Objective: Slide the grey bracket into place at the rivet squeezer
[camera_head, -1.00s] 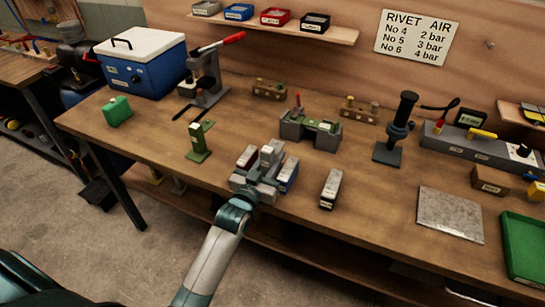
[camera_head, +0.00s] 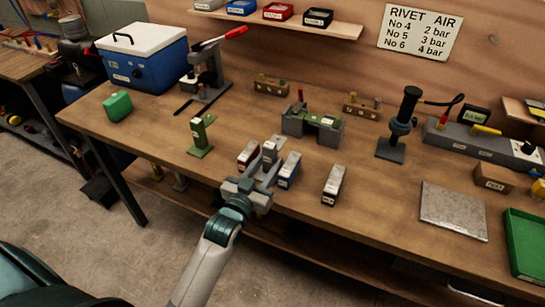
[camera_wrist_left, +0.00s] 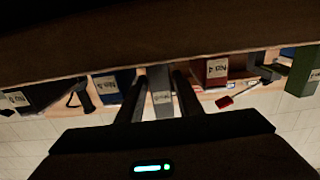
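A grey labelled block (camera_head: 269,153), the likeliest grey bracket, stands on the bench between a red block (camera_head: 248,153) and a blue block (camera_head: 289,170). My left gripper (camera_head: 263,172) is at its near side, with the fingers apart. In the left wrist view the grey block (camera_wrist_left: 161,88) lies between the two fingers, with narrow gaps seeming to show on both sides. A lever press with a red handle (camera_head: 208,78), which may be the rivet squeezer, stands at the back left. My right gripper is not in view.
A black block (camera_head: 334,185) stands to the right, and a green stand (camera_head: 200,138) to the left. Behind is a grey-green fixture (camera_head: 312,126). A dark upright tool (camera_head: 401,127) and a metal plate (camera_head: 453,211) are further right.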

